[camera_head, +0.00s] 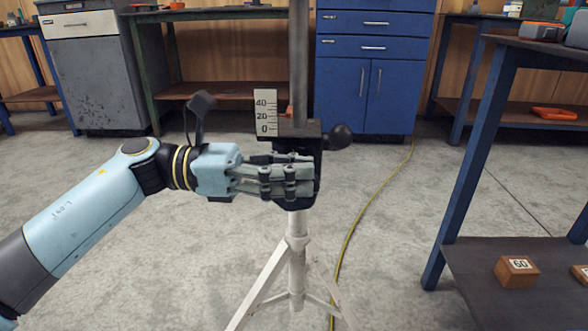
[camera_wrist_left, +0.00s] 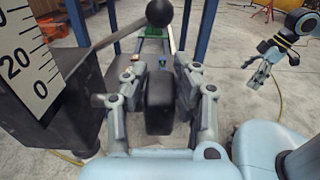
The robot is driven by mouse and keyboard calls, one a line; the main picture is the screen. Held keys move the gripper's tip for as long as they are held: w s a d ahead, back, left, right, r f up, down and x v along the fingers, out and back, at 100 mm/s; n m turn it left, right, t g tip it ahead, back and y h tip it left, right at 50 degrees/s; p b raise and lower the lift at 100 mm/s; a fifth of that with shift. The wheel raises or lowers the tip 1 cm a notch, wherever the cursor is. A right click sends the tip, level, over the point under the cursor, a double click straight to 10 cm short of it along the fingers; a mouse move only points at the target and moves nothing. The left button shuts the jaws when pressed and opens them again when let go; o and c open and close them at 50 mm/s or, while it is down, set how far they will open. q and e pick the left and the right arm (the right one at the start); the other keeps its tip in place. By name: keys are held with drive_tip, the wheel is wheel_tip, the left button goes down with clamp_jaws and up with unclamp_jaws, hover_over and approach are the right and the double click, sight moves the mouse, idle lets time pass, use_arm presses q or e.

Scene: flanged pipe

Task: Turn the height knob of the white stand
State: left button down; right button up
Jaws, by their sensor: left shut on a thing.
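The white stand (camera_head: 297,258) stands upright on its tripod legs in the middle of the head view. It carries a black head, a grey vertical pole (camera_head: 300,60) and a white scale plate (camera_head: 265,112) marked 0, 20 and 40. My left gripper (camera_head: 300,178) reaches in from the left at the head, its fingers covering part of it. In the left wrist view, the black height knob (camera_wrist_left: 160,103) sits between the fingers of my left gripper (camera_wrist_left: 160,98), which is shut on it. My right gripper (camera_wrist_left: 260,74) shows small in the left wrist view, away from the stand.
A black ball handle (camera_head: 341,136) sticks out to the right of the stand's head. A yellow cable (camera_head: 357,222) runs along the floor. A blue-legged table (camera_head: 470,165) with a block marked 60 (camera_head: 516,271) on its shelf stands at right. A blue cabinet (camera_head: 372,75) stands behind.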

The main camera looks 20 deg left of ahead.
use_arm(q)
drive_tip(key=shift+r+p, duration=0.15)
drive_tip(key=shift+p, duration=0.15)
drive_tip(key=y+p, duration=0.1)
drive_tip(key=y, duration=0.1)
drive_tip(key=d+g+y+p, duration=0.1)
drive_tip(key=y+p, duration=0.1)
drive_tip(key=shift+w, duration=0.2)
drive_tip(key=shift+d+f+g+y+p, duration=0.1)
drive_tip(key=shift+f+g+y+p, duration=0.25)
drive_tip(key=shift+y, duration=0.4)
drive_tip(key=shift+d+g+y+p, duration=0.15)
drive_tip(key=shift+y+p, duration=0.25)
drive_tip(key=shift+y, duration=0.35)
use_arm(e)
drive_tip(key=s+d+f+g, duration=0.2)
drive_tip(key=s+f, duration=0.1)
drive_tip(key=f, duration=0.2)
drive_tip(key=shift+s+h, duration=0.3)
drive_tip(key=shift+s, duration=0.1)
drive_tip(key=shift+d+f, duration=0.1)
use_arm(q)
drive_tip(key=c, duration=1)
unclamp_jaws()
drive_tip(key=shift+c, duration=0.2)
drive_tip(key=v, duration=1.2)
